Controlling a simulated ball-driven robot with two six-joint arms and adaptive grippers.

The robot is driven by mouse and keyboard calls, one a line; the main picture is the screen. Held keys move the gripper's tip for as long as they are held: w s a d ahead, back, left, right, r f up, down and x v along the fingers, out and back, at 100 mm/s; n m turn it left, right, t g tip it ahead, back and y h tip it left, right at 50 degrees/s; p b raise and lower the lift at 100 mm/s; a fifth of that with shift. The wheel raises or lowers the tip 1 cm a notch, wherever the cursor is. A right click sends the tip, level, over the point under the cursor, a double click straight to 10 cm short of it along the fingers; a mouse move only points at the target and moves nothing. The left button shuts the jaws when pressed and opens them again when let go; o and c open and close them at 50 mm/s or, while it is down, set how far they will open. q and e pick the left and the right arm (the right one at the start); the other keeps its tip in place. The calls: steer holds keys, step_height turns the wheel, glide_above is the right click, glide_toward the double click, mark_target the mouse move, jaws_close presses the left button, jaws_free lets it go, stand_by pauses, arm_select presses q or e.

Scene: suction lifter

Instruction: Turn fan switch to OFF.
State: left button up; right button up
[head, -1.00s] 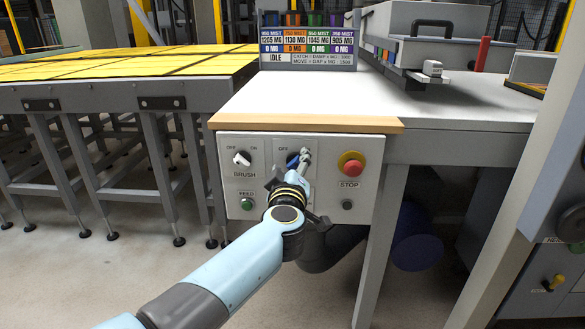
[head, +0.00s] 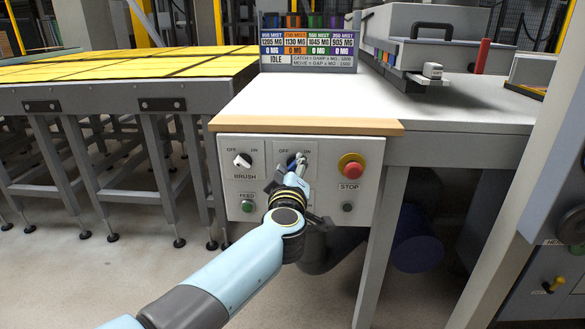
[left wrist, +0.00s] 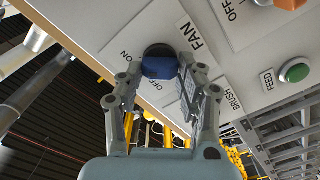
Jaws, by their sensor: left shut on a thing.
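The fan switch is a blue knob on the grey control panel, seen in the left wrist view (left wrist: 160,66) beside the FAN label, with ON and OFF printed near it. My left gripper (left wrist: 160,74) has its two fingers on either side of the blue knob and is shut on it. In the head view the left gripper (head: 298,165) reaches the panel just below the OFF and ON labels, and its fingers hide most of the knob. I cannot tell exactly which label the knob points to. My right gripper is not in view.
A yellow-topped table (head: 110,68) stands left.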

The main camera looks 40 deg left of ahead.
arm_select(q)
steer(key=n, duration=0.3)
steer(key=shift+f+n+p, duration=0.1)
steer(key=shift+n+p, duration=0.25)
steer(key=shift+n, duration=0.05)
steer(key=shift+f+n+b, duration=0.2)
steer(key=shift+n+b, duration=0.4)
steer(key=shift+n, duration=2.7)
steer(key=shift+f+n+b, duration=0.2)
steer(key=shift+n+b, duration=0.35)
steer(key=shift+n, duration=2.75)
steer(key=o, duration=1.2)
steer(key=shift+r, duration=0.1)
steer(key=shift+c, duration=0.2)
steer(key=shift+s+d, duration=0.1)
